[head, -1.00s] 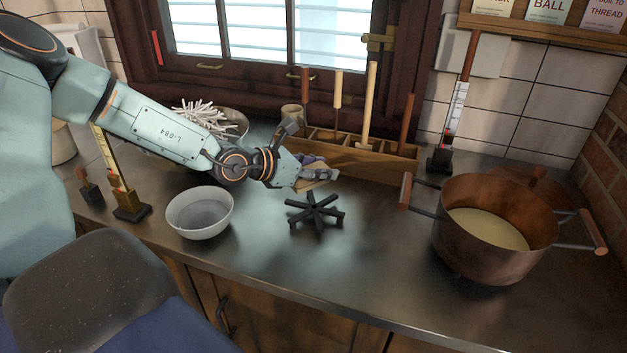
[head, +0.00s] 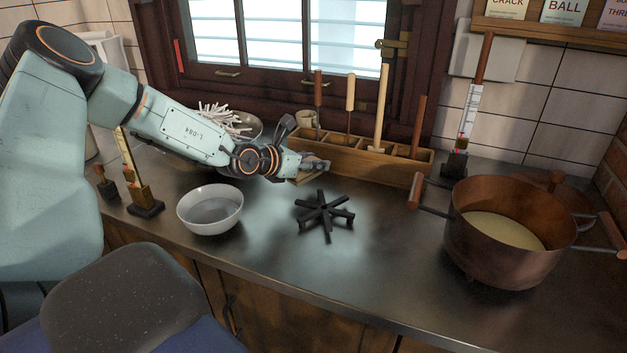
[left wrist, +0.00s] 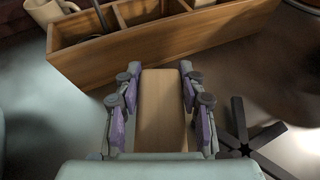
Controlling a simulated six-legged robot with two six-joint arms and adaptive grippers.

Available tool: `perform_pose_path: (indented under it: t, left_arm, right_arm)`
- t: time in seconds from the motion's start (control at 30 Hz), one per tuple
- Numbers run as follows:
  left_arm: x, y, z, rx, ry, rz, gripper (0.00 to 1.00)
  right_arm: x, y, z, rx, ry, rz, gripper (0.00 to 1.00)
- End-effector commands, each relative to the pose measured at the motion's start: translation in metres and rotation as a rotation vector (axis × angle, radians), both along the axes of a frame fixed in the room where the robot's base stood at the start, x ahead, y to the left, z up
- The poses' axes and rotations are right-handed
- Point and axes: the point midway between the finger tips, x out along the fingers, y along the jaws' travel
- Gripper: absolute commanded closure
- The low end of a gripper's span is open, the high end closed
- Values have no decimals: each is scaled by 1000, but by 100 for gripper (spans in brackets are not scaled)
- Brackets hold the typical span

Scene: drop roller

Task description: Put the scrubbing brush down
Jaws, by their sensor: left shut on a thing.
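My left gripper (head: 316,166) is shut on the scrubbing brush (head: 307,178), whose flat wooden block shows below the fingers. In the left wrist view the brush (left wrist: 162,110) lies between the two purple-padded fingers (left wrist: 160,112), its long side pointing toward the wooden box. The gripper is in front of the box and behind the black trivet (head: 324,213). The bristles are hidden, and I cannot tell whether the brush touches the counter. My right gripper is not in view.
The divided wooden box (head: 373,165) with upright tools stands close behind. A white bowl (head: 211,225) is at front left, a copper pot (head: 505,258) at right. Bare steel counter (head: 385,240) lies between trivet and pot.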

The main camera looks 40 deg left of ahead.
Motion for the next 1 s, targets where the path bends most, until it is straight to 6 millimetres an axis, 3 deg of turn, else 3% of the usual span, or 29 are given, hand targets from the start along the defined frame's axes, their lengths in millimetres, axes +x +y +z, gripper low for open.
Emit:
perform_pose_path:
  t: [0.33,0.73,0.77,1.0]
  left_arm:
    - [0,0,-36,3,1,-1,100]
    - [0,0,-39,0,0,0,100]
    - [0,0,-39,0,0,0,58]
    - [0,0,-38,0,0,0,37]
  right_arm:
    - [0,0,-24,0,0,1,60]
    - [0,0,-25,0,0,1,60]
    - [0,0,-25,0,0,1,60]
    - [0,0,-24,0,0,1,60]
